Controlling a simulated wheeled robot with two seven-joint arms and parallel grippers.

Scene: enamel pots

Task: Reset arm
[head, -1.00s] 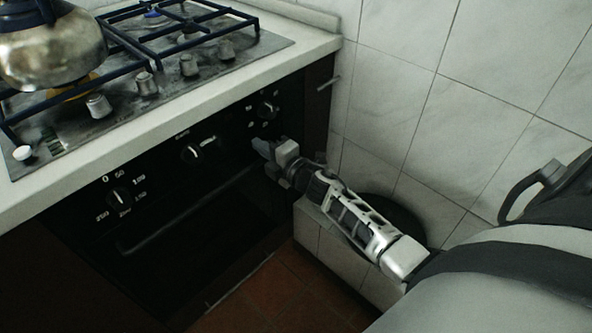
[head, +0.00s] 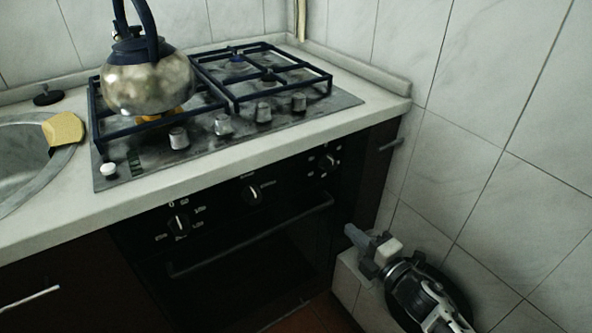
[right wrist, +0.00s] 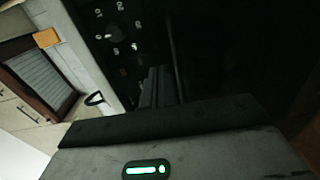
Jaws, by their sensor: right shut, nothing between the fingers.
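My right gripper (head: 358,240) is at the lower right of the head view, in front of the black oven (head: 250,240) near its right side. Its fingers are shut with nothing between them. The gripper is below the counter edge and appears apart from the oven handle (head: 255,233). In the right wrist view, dark finger shapes (right wrist: 158,88) show against the dark oven front, with an oven knob (right wrist: 114,32) at the upper left. My left gripper is not in view.
A metal kettle (head: 150,82) stands on the gas hob (head: 330,100). A sink (head: 25,170) with a yellow sponge (head: 64,129) on its rim is at the left. The tiled wall (head: 480,120) bounds the right side, with a low tiled ledge (head: 347,283) beneath the gripper.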

